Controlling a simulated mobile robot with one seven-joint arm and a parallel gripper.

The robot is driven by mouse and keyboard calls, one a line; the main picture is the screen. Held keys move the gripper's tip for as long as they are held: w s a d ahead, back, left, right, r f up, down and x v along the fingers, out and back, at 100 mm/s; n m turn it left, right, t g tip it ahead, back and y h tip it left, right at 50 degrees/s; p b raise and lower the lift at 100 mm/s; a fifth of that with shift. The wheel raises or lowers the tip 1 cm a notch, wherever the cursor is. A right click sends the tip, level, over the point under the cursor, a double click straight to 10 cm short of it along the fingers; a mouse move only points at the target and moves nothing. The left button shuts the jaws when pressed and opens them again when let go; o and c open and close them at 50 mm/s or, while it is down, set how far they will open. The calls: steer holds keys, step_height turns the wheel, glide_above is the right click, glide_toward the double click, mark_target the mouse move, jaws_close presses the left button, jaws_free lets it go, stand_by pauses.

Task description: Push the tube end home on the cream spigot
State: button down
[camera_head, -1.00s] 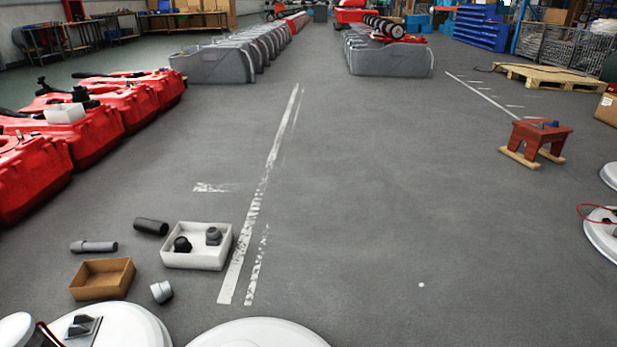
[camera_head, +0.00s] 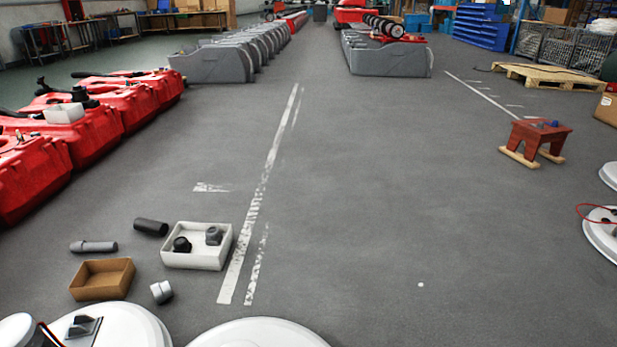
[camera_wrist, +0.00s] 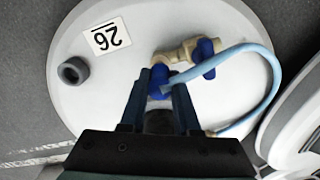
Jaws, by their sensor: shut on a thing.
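In the wrist view my gripper (camera_wrist: 161,86) is shut at the end of a light blue tube (camera_wrist: 272,75). Dark blue fitting (camera_wrist: 157,78) shows between and just beyond the fingertips, and the exact contact is partly hidden. The tube runs right, loops round and comes back to a cream fitting (camera_wrist: 210,132) beside the right finger. A cream spigot piece (camera_wrist: 178,54) lies just beyond the fingertips, next to a second dark blue fitting (camera_wrist: 206,55). How far the tube end sits on the spigot cannot be told. The head view does not show my gripper.
Another white rim (camera_wrist: 295,125) is close at right. In the head view, a white tray (camera_head: 170,258) and brown box (camera_head: 100,293) lie on the floor.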

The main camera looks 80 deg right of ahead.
steer(key=shift+f, duration=0.2)
steer(key=shift+f+b, duration=0.85)
steer(key=shift+f, duration=0.2)
steer(key=shift+c, duration=0.4)
jaws_free()
steer(key=shift+r, duration=0.15)
step_height(320, 180, up, 8)
steer(key=p, duration=0.8)
steer(key=shift+r+p, duration=0.25)
steer(key=shift+p, duration=0.15)
steer(key=shift+f, duration=0.1)
